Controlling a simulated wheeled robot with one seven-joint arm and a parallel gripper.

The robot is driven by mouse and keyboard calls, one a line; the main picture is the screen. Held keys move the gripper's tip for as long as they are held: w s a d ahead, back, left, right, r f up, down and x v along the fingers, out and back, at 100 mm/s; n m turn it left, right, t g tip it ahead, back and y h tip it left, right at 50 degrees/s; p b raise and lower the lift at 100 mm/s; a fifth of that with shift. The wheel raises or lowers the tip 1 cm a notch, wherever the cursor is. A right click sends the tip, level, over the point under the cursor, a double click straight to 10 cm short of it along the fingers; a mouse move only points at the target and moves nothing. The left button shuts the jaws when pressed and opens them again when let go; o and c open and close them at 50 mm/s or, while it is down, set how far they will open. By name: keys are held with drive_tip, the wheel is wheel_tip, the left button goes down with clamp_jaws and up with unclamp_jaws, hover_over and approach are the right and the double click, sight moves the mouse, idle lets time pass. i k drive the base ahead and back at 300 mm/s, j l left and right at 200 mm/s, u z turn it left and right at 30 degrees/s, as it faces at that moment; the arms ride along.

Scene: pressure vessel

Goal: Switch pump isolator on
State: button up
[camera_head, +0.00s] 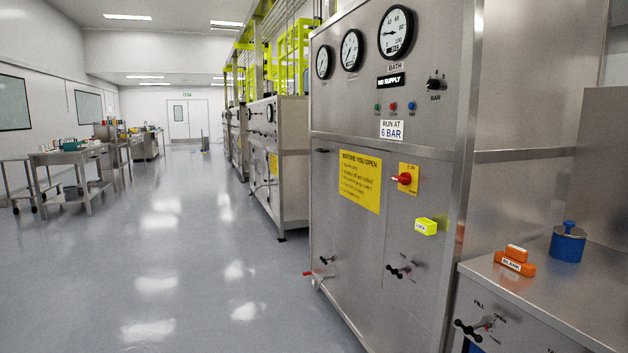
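A red rotary handle (402,179) sits on a yellow plate (409,170) on the front of the steel cabinet, right of centre. It looks like the isolator. The handle lies roughly sideways, pointing left. Small lettering at the top of the plate seems to include "ON", but it is too small to read surely. A yellow block marked "LOCK" (426,226) is just below and to the right of the plate, against the panel. My gripper is not in view.
Above are gauges (396,32), a "NO SUPPLY" sign (390,80) and small coloured buttons (393,106). Black valve handles (399,270) stick out lower down. Orange blocks (515,261) and a blue weight (567,242) stand on the right-hand bench. The floor (200,270) to the left is open.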

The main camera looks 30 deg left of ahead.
sight(406, 179)
drive_tip(key=u, duration=0.6)
drive_tip(key=i+j+z, duration=0.1)
drive_tip(key=i+j, duration=0.3)
drive_tip(key=i+j+z, duration=0.1)
drive_tip(key=i+j, duration=0.25)
drive_tip(key=i+j+z, duration=0.1)
drive_tip(key=i+j, duration=0.25)
drive_tip(key=j, duration=0.25)
drive_tip(key=i+j+z, duration=0.1)
drive_tip(key=i+j, duration=0.25)
drive_tip(key=j, duration=0.15)
